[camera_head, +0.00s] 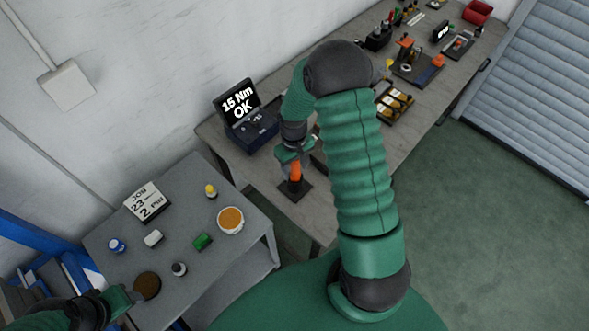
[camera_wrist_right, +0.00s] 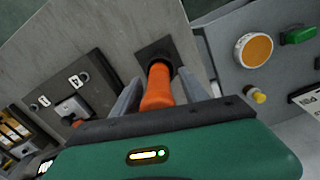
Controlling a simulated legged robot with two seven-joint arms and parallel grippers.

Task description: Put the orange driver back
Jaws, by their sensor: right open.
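The orange driver (camera_head: 296,171) stands upright on a dark square base (camera_head: 294,190) at the near left corner of the workbench. My right gripper (camera_head: 293,158) is over the driver from above. In the right wrist view the orange driver (camera_wrist_right: 159,88) lies between the two grey fingers of my right gripper (camera_wrist_right: 163,95), which are open, one on each side of it. Its lower end meets the dark base (camera_wrist_right: 158,52). My left gripper (camera_head: 134,297) is at the lower left, by a brown round item on the grey table; its fingers are too small to read.
A torque display reading "15 Nm OK" (camera_head: 239,103) stands behind the driver. The grey side table (camera_head: 180,235) holds a card (camera_head: 147,202), a tub with an orange top (camera_head: 231,219), a green block (camera_head: 203,241) and small bottles. Trays and tools fill the far bench.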

